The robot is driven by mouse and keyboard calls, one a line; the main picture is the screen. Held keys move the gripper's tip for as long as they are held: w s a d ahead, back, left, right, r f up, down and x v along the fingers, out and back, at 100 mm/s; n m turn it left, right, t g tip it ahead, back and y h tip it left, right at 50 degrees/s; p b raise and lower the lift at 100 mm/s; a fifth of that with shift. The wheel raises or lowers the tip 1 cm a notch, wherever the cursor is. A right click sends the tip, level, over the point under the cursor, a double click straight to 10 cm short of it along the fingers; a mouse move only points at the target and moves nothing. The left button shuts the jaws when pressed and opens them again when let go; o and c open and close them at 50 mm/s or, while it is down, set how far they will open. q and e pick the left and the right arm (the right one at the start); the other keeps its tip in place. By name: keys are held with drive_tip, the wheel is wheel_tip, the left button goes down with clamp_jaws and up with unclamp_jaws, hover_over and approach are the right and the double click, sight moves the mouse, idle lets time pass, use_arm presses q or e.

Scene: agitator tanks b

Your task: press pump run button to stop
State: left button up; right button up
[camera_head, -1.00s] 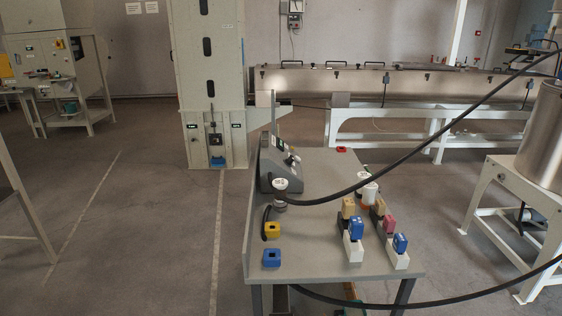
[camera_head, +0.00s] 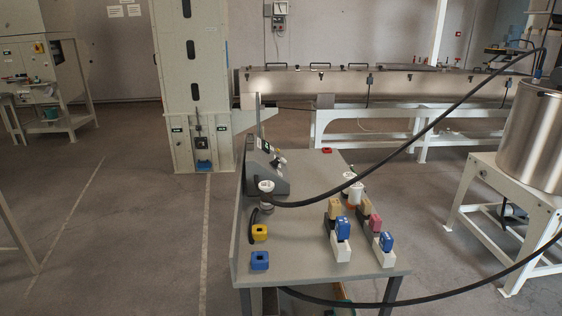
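A grey control box (camera_head: 264,164) with a sloped panel stands at the far left part of the grey table (camera_head: 300,262). Small knobs or buttons show on its panel, but I cannot tell which is the pump run button. A white-capped fitting (camera_head: 266,188) with a black hose stands right in front of the box. Neither of my grippers is in view.
Blue and yellow blocks (camera_head: 260,233) lie at the table's left edge. Several coloured pieces on white holders (camera_head: 341,248) stand at the right. A black hose (camera_head: 400,150) crosses above the table to a steel tank (camera_head: 534,135). Floor left of the table is clear.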

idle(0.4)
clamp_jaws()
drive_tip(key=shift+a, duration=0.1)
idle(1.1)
